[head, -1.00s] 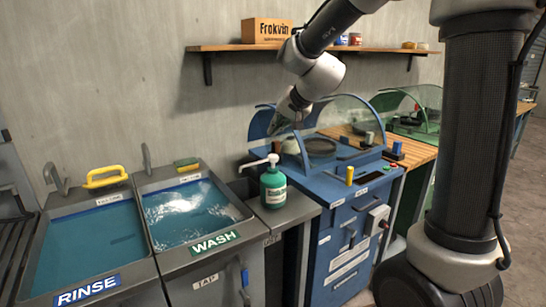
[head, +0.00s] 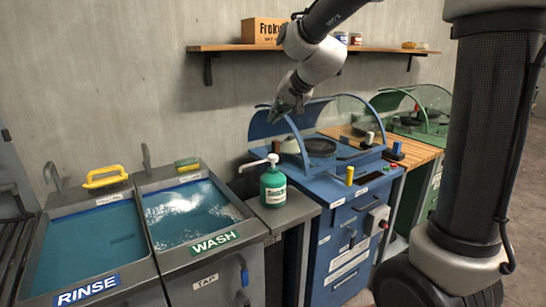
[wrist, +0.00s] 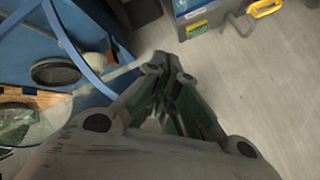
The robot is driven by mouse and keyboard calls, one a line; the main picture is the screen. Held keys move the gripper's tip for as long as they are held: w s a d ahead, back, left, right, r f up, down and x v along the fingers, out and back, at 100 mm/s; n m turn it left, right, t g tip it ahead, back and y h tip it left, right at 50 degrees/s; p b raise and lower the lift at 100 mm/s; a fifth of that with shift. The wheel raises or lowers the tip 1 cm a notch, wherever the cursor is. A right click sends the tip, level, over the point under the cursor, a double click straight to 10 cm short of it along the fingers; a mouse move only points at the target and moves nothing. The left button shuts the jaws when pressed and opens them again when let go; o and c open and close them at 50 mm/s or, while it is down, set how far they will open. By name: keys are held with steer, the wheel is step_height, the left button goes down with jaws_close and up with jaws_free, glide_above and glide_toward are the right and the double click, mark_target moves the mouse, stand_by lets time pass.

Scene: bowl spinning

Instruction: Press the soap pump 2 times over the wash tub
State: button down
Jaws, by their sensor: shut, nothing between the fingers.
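The green soap bottle (head: 273,185) with a white pump head (head: 266,160) stands upright on a grey ledge right of the wash tub (head: 222,249). Its spout points left, towards the tub's right rim. The wash tub holds blue water with pale foam. My gripper (head: 276,117) is shut and empty, in the air above and slightly right of the pump, clearly apart from it. In the wrist view, the shut gripper (wrist: 160,68) fills the middle, and I cannot make out the bottle there.
The rinse tub (head: 88,290) with a yellow-handled item is at left. A blue machine (head: 345,215) with a clear curved cover stands close right of the bottle. A wall shelf (head: 225,47) with a box is behind my arm.

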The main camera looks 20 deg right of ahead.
mark_target(275, 155)
steer(key=shift+f, duration=4.4)
steer(key=shift+f, duration=0.15)
steer(key=shift+f, duration=0.3)
steer(key=shift+f, duration=0.9)
steer(key=shift+r, duration=1.35)
